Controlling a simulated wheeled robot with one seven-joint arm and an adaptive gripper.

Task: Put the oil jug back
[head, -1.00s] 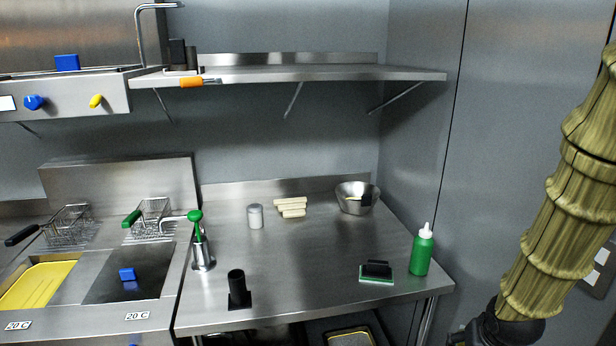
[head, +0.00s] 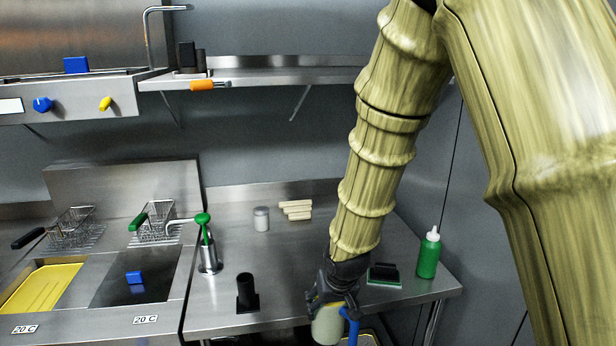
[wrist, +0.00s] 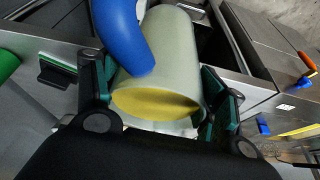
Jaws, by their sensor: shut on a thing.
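The oil jug (head: 327,326) is a pale, translucent jug with a blue handle (head: 352,328). My gripper (head: 335,293) is shut on it, in front of the counter's front edge in the head view. In the wrist view the jug (wrist: 172,60) lies between my two fingers (wrist: 157,95), with yellow showing at its near end and the blue handle (wrist: 122,38) at upper left.
The steel counter (head: 300,265) holds a black cup-like holder (head: 247,292), a green-topped pump (head: 207,245), a scrubber (head: 384,274) and a green bottle (head: 429,254). Fryers with baskets stand at left. A wall shelf (head: 280,75) runs above. My arm hides the counter's back right.

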